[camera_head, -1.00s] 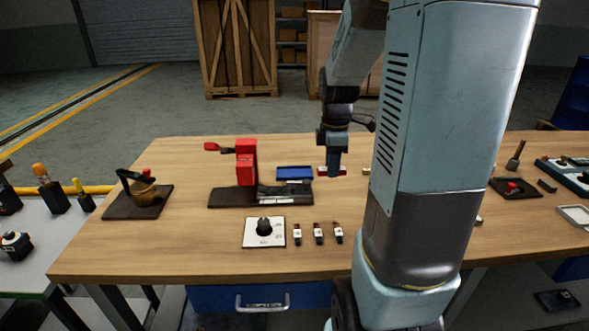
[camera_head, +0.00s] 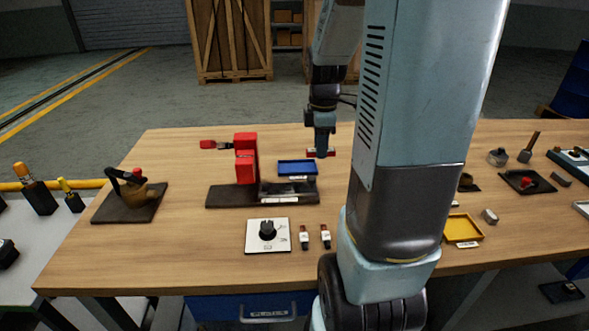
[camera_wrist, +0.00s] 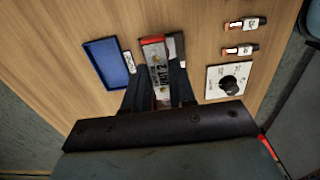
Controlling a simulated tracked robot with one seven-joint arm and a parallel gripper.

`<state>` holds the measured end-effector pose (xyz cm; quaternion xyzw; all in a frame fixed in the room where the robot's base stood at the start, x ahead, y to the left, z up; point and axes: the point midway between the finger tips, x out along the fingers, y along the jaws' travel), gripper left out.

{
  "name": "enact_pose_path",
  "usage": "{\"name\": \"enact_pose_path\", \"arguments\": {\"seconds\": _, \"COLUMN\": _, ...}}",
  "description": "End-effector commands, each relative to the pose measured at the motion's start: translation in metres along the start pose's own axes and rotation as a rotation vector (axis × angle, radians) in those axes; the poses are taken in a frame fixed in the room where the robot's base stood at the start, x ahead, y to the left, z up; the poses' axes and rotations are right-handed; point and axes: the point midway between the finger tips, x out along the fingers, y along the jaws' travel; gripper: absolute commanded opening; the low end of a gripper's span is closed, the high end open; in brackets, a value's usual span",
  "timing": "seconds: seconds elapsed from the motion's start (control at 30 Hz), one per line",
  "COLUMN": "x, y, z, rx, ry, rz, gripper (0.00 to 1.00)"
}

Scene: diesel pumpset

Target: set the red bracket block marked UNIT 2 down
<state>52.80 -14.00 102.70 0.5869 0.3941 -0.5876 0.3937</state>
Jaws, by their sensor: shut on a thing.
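The red bracket block marked UNIT 2 (camera_wrist: 158,66) sits between the two fingers of my gripper (camera_wrist: 160,88) in the wrist view. Its pale label faces the camera, and a red end shows at the top. In the head view my gripper (camera_head: 320,147) points down with the red block (camera_head: 313,154) at its tips. The block is just behind and right of a blue tray (camera_head: 297,175). In the wrist view the blue tray (camera_wrist: 92,68) lies left of the block, apart from it. The gap between block and table is hard to judge.
A red machine (camera_head: 246,160) stands on a dark base left of the tray. A white knob plate (camera_head: 283,236) and small labelled parts (camera_head: 326,236) lie in front. A yellow tray (camera_head: 463,221) is at right. The table behind the blue tray is largely clear.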

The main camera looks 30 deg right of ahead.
Motion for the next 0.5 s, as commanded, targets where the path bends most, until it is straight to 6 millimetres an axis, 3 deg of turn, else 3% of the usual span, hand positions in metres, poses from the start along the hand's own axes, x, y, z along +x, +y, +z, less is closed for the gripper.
{"name": "enact_pose_path", "arguments": {"seconds": 0.23, "x": 0.003, "y": 0.007, "z": 0.001, "rx": 0.008, "ry": 0.0, "rz": -0.002, "gripper": 0.0}}
{"name": "enact_pose_path", "arguments": {"seconds": 0.5, "x": 0.022, "y": 0.045, "z": -0.015, "rx": 0.007, "ry": 0.0, "rz": -0.003, "gripper": 0.0}}
